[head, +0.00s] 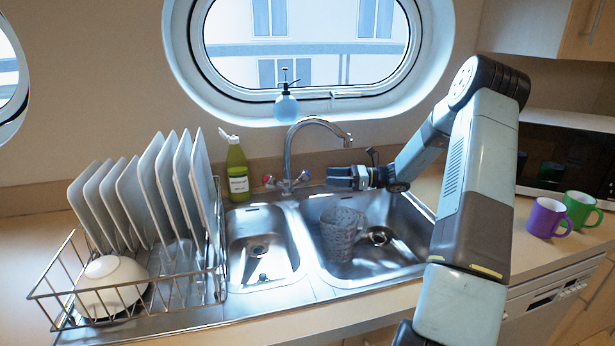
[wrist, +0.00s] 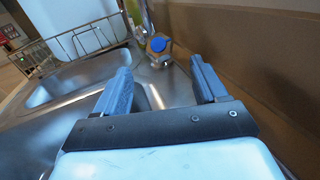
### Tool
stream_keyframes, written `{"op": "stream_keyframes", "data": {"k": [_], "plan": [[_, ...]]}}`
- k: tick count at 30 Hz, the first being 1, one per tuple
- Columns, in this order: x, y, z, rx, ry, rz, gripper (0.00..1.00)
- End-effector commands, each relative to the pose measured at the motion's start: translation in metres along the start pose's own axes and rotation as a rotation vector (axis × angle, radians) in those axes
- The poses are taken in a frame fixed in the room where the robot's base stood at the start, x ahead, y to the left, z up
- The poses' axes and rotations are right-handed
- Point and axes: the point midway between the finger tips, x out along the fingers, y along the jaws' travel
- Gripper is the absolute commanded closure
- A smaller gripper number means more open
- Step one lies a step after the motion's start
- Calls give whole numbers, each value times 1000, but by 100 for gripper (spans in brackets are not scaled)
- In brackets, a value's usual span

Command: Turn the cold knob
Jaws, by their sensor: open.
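The cold knob with its blue cap (wrist: 158,45) shows in the wrist view, ahead of my fingers and roughly between them, with a gap. In the head view the knob on the right side of the tap (head: 305,175) is just left of my gripper (head: 338,177). The other knob (head: 269,180) is on the tap's left side. The chrome tap (head: 289,160) stands behind the double sink, its spout arching right above my gripper. In the wrist view my gripper (wrist: 160,80) is open, with nothing between the fingers.
A green bottle (head: 237,172) stands left of the tap. A grey patterned cup (head: 341,232) is in the right basin (head: 350,268). A dish rack (head: 130,300) with plates stands left. The wall (wrist: 235,50) runs close along my right finger in the wrist view.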

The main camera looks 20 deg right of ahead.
Motion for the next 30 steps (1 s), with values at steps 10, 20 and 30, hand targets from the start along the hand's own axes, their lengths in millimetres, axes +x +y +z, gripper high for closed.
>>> {"op": "stream_keyframes", "data": {"k": [10,20,30], "plan": [[60,0,0,-1,1,0,28],[88,0,0,-1,2,-1,28],[90,0,0,-1,2,-1,31]]}}
